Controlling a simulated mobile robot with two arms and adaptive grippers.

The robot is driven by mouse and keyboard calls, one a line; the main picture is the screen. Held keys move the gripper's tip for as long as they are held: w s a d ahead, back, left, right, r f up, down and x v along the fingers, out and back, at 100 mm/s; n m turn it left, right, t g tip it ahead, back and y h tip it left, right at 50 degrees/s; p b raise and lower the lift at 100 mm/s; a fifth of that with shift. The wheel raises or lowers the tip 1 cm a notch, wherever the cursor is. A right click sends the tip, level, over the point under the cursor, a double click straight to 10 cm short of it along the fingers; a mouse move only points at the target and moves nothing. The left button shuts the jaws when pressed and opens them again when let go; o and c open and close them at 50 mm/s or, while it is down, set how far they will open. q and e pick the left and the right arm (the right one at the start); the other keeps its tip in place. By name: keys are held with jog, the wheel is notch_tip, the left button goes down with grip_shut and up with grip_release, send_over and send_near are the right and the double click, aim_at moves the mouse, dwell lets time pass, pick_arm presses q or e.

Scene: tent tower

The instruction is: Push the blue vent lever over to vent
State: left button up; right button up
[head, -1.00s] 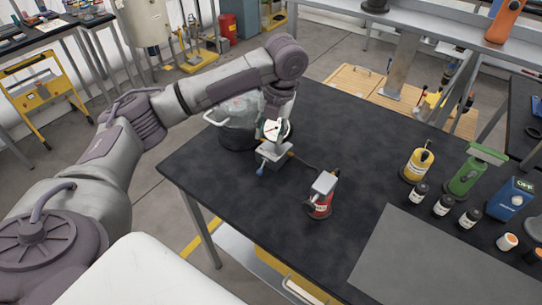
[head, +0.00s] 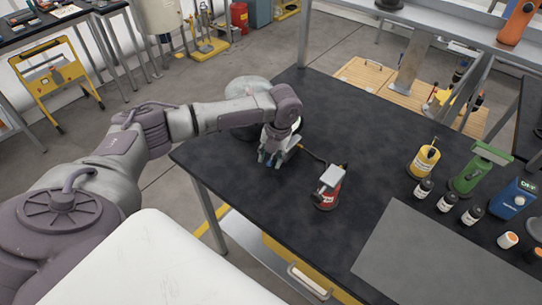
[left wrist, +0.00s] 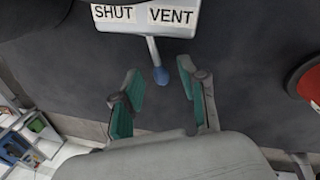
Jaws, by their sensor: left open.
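The vent box (left wrist: 140,27) is a pale block labelled SHUT on the left and VENT on the right in the left wrist view. Its lever sticks out from the front edge and ends in a blue knob (left wrist: 161,76), tilted slightly towards the VENT side. My left gripper (left wrist: 159,72) is open, its green-padded fingers on either side of the knob with gaps. In the head view my left gripper (head: 270,157) is low at the box, hiding much of it. My right gripper is not in view.
A red canister (head: 326,190) stands right of the box on the black table (head: 370,130). A round grey bag (head: 248,88) is behind my left arm. Yellow (head: 423,160) and green (head: 468,175) devices and small bottles stand at the right. The table's middle is clear.

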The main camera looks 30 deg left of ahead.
pick_arm(q)
jog(key=shift+c, duration=0.4)
grip_shut()
jog(key=n+p, duration=0.1)
jog(key=d+n+p, duration=0.1)
jog(key=p, duration=0.1)
jog(key=shift+w+r, duration=0.1)
jog(key=shift+r, duration=0.2)
jog(key=shift+w+d+f+n+g+p, duration=0.15)
jog(key=shift+n+g+p, duration=0.15)
jog(key=shift+n+p, duration=0.2)
jog(key=shift+w+f+n, duration=0.1)
jog(key=shift+f+n, duration=0.05)
jog(key=shift+n, duration=0.25)
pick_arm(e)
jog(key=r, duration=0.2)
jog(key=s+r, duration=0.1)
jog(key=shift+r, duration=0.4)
pick_arm(q)
grip_release()
jog(key=shift+o, duration=0.4)
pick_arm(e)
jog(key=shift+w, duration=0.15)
